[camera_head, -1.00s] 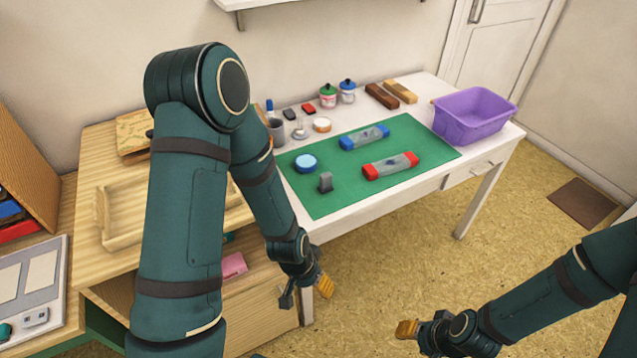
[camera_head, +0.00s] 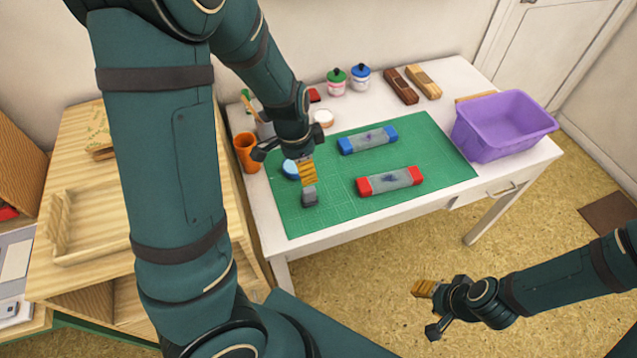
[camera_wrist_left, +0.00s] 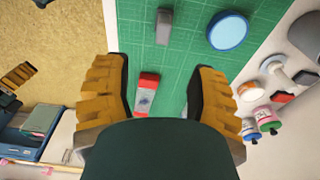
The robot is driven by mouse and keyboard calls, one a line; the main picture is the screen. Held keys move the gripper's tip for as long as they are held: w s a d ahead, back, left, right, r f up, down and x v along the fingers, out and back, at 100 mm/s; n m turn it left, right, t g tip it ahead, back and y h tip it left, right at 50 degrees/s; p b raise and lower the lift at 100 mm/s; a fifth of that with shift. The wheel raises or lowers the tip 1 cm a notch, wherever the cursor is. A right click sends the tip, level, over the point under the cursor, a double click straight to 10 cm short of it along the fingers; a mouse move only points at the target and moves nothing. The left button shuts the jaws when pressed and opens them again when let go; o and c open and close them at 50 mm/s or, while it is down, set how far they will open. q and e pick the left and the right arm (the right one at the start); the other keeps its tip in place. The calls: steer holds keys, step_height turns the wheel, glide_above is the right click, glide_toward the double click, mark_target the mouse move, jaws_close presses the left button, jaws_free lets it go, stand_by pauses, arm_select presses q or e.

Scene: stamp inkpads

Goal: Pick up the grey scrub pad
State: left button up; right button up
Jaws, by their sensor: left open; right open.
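The grey scrub pad (camera_head: 309,197) is a small grey block on the green cutting mat (camera_head: 337,217), near its left front part. In the left wrist view the pad (camera_wrist_left: 164,27) shows at the top, ahead of the fingertips and between their lines. My left gripper (camera_head: 284,161) is open and empty above the left part of the mat. In the head view one yellow finger overlaps the pad's far edge; I cannot tell the height gap. My right gripper (camera_head: 429,308) is open and empty over the floor in front of the table.
A round blue-topped tin (camera_wrist_left: 228,31) lies beside the pad, partly behind my left gripper in the head view. A red-ended inkpad (camera_head: 390,180) and a blue-ended inkpad (camera_head: 368,140) lie right of it. An orange cup (camera_head: 246,152) and purple bin (camera_head: 505,125) flank the mat.

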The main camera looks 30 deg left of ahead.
mark_target(309, 190)
arm_select(q)
steer(key=f+b, duration=0.1)
steer(key=f, duration=0.1)
steer(key=f+b, duration=0.1)
steer(key=f, duration=0.2)
steer(key=f+b, duration=0.1)
steer(key=f, duration=0.2)
steer(key=shift+w+d, duration=0.1)
steer(key=shift+d, duration=0.2)
steer(key=shift+w+f+b, duration=0.2)
steer(key=shift+f+b, duration=0.25)
steer(key=shift+f, duration=0.45)
steer(key=shift+w+f+b, duration=0.2)
steer(key=shift+f+b, duration=0.25)
steer(key=shift+f, duration=0.45)
steer(key=shift+w+f+b, duration=0.2)
steer(key=shift+f+b, duration=0.25)
steer(key=shift+f, duration=0.45)
jaws_close()
